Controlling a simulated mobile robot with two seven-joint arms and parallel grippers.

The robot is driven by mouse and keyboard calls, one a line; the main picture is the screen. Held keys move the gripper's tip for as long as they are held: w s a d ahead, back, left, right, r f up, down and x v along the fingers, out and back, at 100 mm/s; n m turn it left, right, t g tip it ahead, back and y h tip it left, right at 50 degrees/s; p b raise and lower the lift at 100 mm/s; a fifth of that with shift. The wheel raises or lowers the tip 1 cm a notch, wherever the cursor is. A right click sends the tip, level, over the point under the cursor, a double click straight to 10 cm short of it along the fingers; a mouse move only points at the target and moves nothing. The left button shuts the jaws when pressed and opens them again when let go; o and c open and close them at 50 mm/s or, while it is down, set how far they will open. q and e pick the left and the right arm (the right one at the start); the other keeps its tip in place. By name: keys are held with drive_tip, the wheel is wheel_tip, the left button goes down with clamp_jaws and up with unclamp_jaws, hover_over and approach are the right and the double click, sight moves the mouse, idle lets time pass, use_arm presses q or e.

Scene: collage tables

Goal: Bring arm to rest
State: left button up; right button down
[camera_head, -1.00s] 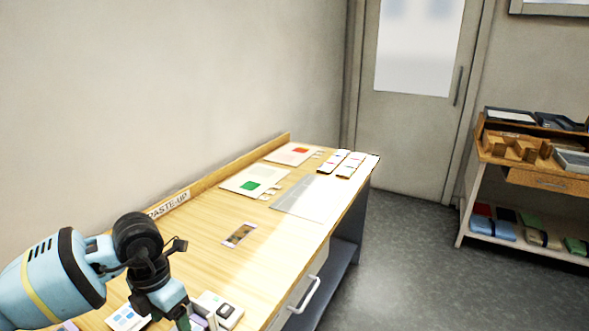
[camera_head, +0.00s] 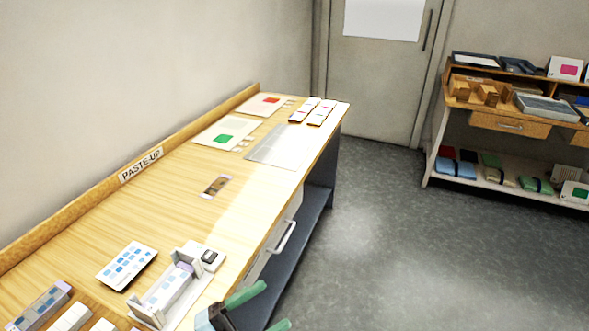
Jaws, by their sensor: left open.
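My left gripper (camera_head: 262,307) is at the bottom middle of the head view, just off the front edge of the paste-up table (camera_head: 190,215). Its two green fingers are spread apart with nothing between them. Most of the left arm is out of the frame. My right gripper is not in view.
On the table's near part are a white holder (camera_head: 150,312) with a strip inside, a card with blue squares (camera_head: 127,265) and a small device (camera_head: 209,258). Sheets with green (camera_head: 224,138) and red patches lie farther back. A shelf unit (camera_head: 500,122) stands right; the floor between is clear.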

use_arm(q)
drive_tip(key=s+a+f+n+t+y, duration=0.2)
drive_tip(key=a+f+n+y, duration=0.2)
drive_tip(key=f+n+y, duration=0.25)
drive_tip(key=s+a+f+n+t+y, duration=0.25)
drive_tip(key=a+f+n+y, duration=0.25)
drive_tip(key=n, duration=0.3)
drive_tip(key=s+a+f+n+g+y, duration=0.2)
drive_tip(key=s+a+f+n+g, duration=0.1)
drive_tip(key=s+f, duration=0.3)
drive_tip(key=s+a+f+n+g+y+p, duration=0.1)
drive_tip(key=s+a+f+n+g+y, duration=0.1)
drive_tip(key=s+f, duration=0.4)
drive_tip(key=s+n+g, duration=0.1)
drive_tip(key=s, duration=0.2)
drive_tip(key=shift+s+a+f+n+y, duration=0.3)
drive_tip(key=shift+s+a+n+y, duration=0.05)
drive_tip(key=shift+s+a, duration=0.05)
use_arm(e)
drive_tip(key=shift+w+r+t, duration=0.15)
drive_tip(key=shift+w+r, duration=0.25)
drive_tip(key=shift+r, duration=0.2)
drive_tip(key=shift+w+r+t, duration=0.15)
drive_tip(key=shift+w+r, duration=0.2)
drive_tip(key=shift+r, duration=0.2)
